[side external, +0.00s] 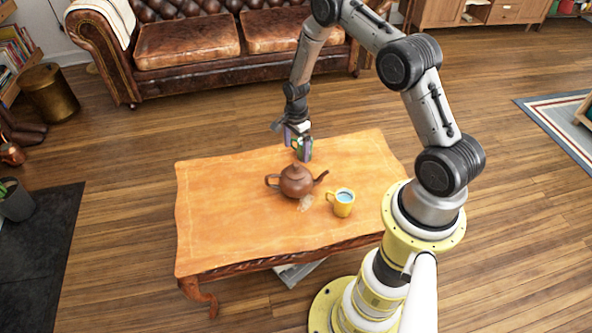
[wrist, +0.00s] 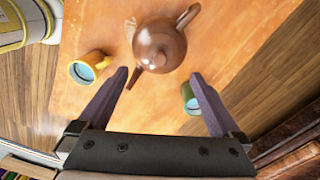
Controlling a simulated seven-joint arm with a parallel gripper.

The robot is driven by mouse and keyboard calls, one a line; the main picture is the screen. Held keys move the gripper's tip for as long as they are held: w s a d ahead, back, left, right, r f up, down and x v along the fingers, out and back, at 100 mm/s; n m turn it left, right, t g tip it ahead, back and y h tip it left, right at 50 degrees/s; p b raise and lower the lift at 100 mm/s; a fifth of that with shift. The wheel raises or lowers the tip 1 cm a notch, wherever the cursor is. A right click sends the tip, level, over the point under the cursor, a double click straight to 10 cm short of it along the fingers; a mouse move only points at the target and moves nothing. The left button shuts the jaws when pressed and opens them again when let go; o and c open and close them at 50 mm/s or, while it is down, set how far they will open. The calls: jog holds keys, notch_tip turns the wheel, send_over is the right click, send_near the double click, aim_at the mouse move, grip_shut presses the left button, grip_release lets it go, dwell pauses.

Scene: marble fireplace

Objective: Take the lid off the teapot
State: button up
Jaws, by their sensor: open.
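A brown teapot (side external: 296,181) stands upright on the wooden table (side external: 225,220), its spout to the right and handle to the left. Its lid (side external: 295,171) is on top, and the lid's knob shows in the wrist view (wrist: 160,58). My gripper (side external: 297,140) is open and empty, above the table behind the teapot. In the wrist view its two fingers (wrist: 158,82) are spread wide, with the teapot beyond the tips and between their lines. The gripper appears apart from the teapot.
A yellow mug (side external: 342,202) stands right of the teapot. A green mug (side external: 304,150) stands behind it, near my gripper, and shows beside a finger in the wrist view (wrist: 189,98). The table's left side is clear.

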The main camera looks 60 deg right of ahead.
aim_at(296, 164)
notch_tip(296, 164, down, 8)
jog(key=shift+a+f, duration=0.15)
dwell(0.4)
jog(key=shift+c, duration=0.2)
jog(key=c, duration=1.1)
jog(key=shift+o, duration=0.2)
